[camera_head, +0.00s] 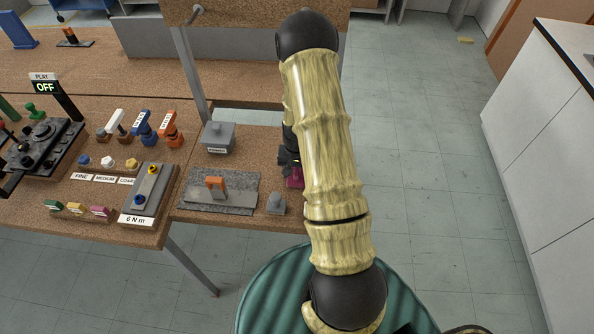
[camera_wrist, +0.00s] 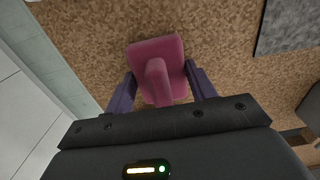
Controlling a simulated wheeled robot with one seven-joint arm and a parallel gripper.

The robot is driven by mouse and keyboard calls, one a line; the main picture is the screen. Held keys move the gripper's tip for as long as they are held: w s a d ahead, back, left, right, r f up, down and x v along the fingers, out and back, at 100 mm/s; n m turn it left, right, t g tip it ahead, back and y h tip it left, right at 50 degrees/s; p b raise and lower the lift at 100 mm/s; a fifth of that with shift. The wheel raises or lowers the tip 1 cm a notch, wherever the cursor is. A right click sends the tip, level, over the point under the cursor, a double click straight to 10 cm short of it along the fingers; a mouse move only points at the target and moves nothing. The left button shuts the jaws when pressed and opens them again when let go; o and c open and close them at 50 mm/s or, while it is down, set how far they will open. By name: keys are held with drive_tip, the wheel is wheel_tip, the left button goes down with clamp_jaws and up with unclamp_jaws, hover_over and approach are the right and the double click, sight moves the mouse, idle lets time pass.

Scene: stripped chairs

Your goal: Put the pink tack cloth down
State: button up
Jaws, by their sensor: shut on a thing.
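The pink tack cloth (camera_wrist: 172,48) looks like a flat pink block with a raised grip in the wrist view. My gripper (camera_wrist: 159,72) has its two dark fingers on either side of the grip and is shut on it. The cloth is over the brown cork-like table top (camera_wrist: 90,60); I cannot tell whether it touches it. In the head view a small part of the pink cloth (camera_head: 295,178) shows beside my arm, near the right edge of the table; my arm hides the rest.
A grey mat (camera_head: 240,184) with an orange-handled block (camera_head: 215,187) lies left of the cloth. A lidded grey container (camera_head: 217,138) stands behind the mat, and a small grey block (camera_head: 276,203) in front. Bare table lies between mat and cloth.

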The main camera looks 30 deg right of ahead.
drive_tip(key=shift+s+f, duration=0.1)
drive_tip(key=shift+f, duration=0.1)
drive_tip(key=o, duration=0.9)
drive_tip(key=shift+r, duration=0.1)
wheel_tip(320, 180, up, 12)
drive_tip(key=b, duration=0.2)
drive_tip(key=shift+r+b, duration=0.1)
drive_tip(key=shift+b, duration=0.2)
